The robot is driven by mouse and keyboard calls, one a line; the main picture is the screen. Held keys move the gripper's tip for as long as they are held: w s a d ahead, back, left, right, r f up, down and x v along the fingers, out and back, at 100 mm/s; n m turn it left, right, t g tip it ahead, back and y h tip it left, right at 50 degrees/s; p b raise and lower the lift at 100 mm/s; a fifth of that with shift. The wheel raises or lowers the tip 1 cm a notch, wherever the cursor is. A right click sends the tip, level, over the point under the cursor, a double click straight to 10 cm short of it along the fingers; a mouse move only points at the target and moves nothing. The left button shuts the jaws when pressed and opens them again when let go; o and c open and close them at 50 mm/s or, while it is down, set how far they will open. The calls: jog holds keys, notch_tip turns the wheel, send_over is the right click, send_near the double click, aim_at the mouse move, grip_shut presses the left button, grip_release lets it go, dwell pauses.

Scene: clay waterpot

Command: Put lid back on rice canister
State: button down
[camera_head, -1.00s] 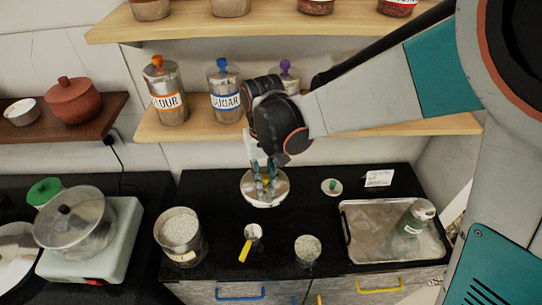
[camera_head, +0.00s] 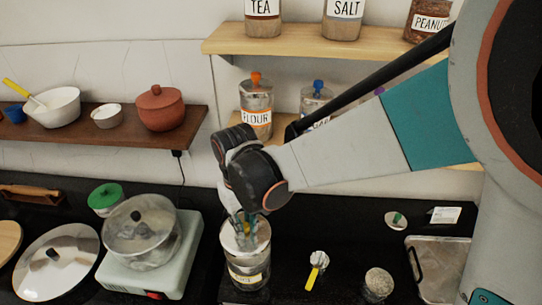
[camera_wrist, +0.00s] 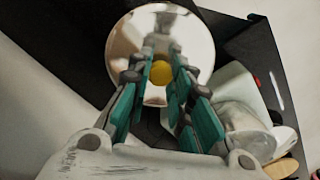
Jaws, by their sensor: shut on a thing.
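My gripper (camera_head: 243,225) points down and is shut on the yellow knob (camera_wrist: 161,73) of a round shiny metal lid (camera_head: 257,234). The lid also shows in the wrist view (camera_wrist: 125,45), with the fingers on both sides of the knob. The rice canister (camera_head: 248,270), a clear cylinder with a yellow-edged label, stands on the black counter directly below the lid. The lid covers its mouth from the head view. I cannot tell whether the lid touches the rim or hovers just above it.
A hot plate (camera_head: 182,262) with a lidded pot (camera_head: 143,238) stands close to the left. To the right are a yellow-handled scoop (camera_head: 316,270), a small filled glass (camera_head: 378,283) and a metal tray (camera_head: 440,262). A wooden shelf (camera_head: 300,45) with jars is behind my arm.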

notch_tip(320, 180, down, 6)
jog(key=b, duration=0.4)
jog(key=shift+f+b, duration=0.15)
jog(key=shift+b, duration=0.4)
dwell(2.3)
jog(key=c, duration=1.4)
grip_release()
jog(key=shift+o, duration=0.2)
jog(key=o, duration=0.5)
